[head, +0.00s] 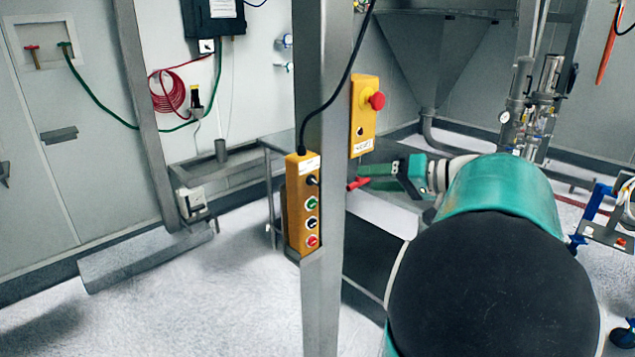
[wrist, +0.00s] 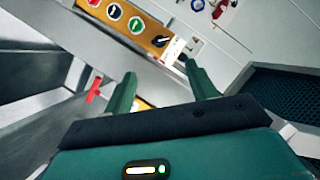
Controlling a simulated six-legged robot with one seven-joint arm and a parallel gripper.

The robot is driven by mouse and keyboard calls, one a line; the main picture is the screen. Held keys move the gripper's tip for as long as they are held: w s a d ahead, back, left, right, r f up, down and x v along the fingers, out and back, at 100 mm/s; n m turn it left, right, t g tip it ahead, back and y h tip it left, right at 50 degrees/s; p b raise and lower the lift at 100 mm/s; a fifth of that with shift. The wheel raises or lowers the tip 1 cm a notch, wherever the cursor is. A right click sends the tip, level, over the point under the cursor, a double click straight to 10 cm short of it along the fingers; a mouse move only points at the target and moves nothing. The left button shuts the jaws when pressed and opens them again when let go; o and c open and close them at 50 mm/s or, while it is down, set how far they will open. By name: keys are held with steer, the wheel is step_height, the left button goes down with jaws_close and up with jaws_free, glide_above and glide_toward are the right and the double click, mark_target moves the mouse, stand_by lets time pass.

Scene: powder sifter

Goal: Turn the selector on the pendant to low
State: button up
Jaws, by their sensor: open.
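The yellow pendant (head: 302,225) hangs upright on the near side of a steel post. It has a black selector (head: 312,180) at its top, with green, dark and red controls below. In the wrist view the pendant (wrist: 122,24) lies slanted across the top, and the selector (wrist: 159,41) is near its right end, beyond the fingertips. The selector's setting is too small to read. My gripper (head: 366,177) is to the right of the post, apart from the pendant. In the wrist view my gripper (wrist: 159,68) has its fingers spread with nothing between them.
The steel post (head: 327,100) stands beside the pendant. A yellow box (head: 362,130) with a red emergency button is on its right side. A red handle (head: 358,183) is close to my fingertips and shows left of them in the wrist view (wrist: 94,89). A black cable runs to the pendant's top.

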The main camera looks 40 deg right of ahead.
mark_target(316, 181)
steer(key=x, duration=1.3)
steer(key=shift+a+r, duration=0.1)
steer(key=c, duration=1)
